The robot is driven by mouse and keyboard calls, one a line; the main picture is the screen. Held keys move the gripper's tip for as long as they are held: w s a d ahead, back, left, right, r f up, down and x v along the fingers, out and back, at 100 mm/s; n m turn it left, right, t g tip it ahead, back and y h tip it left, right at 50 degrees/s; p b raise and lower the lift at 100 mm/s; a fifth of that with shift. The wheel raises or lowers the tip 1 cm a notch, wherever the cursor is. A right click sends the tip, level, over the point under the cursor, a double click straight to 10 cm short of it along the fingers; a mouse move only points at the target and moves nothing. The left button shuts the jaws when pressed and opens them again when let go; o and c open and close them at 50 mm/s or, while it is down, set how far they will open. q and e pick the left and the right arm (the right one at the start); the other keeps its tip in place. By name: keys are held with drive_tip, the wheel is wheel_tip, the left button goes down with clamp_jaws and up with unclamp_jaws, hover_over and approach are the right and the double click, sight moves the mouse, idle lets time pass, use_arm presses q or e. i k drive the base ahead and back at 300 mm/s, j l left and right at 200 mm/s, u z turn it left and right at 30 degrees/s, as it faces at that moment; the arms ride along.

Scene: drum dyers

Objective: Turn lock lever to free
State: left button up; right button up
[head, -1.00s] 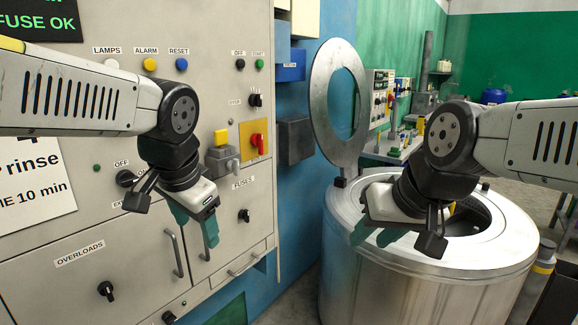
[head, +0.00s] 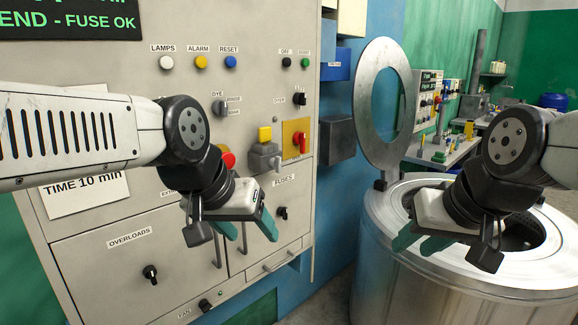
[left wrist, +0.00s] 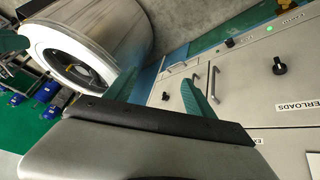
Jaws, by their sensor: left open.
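A grey lever (head: 277,166) sticks out of a grey box with a yellow block (head: 264,134) on top, on the cabinet front. Beside it is a red rotary handle (head: 300,143) on a yellow plate. I cannot read which is the lock lever. My left gripper (head: 258,232) is open and empty, below the grey box and in front of the lower doors. Its two teal fingers also show apart in the left wrist view (left wrist: 160,95). My right gripper (head: 420,242) looks open and empty in front of the drum's top rim.
The steel drum (head: 400,275) stands at the right with its round lid (head: 363,110) raised. A red button (head: 228,160) is partly behind my left arm. Door handles (head: 216,250) and black knobs (head: 150,273) stick out from the cabinet. A dark box (head: 337,140) hangs on the blue wall.

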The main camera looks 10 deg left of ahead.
sight(276, 163)
drive_tip(key=i+l, duration=0.15)
drive_tip(key=l, duration=0.15)
drive_tip(key=i+l, duration=0.2)
drive_tip(key=i+l+u, duration=0.15)
drive_tip(key=l+u, duration=0.15)
drive_tip(key=i+l+u, duration=0.15)
drive_tip(key=l+u, duration=0.15)
drive_tip(key=l, duration=0.15)
drive_tip(key=l+u, duration=0.45)
drive_tip(key=u, duration=0.7)
drive_tip(key=k, duration=0.75)
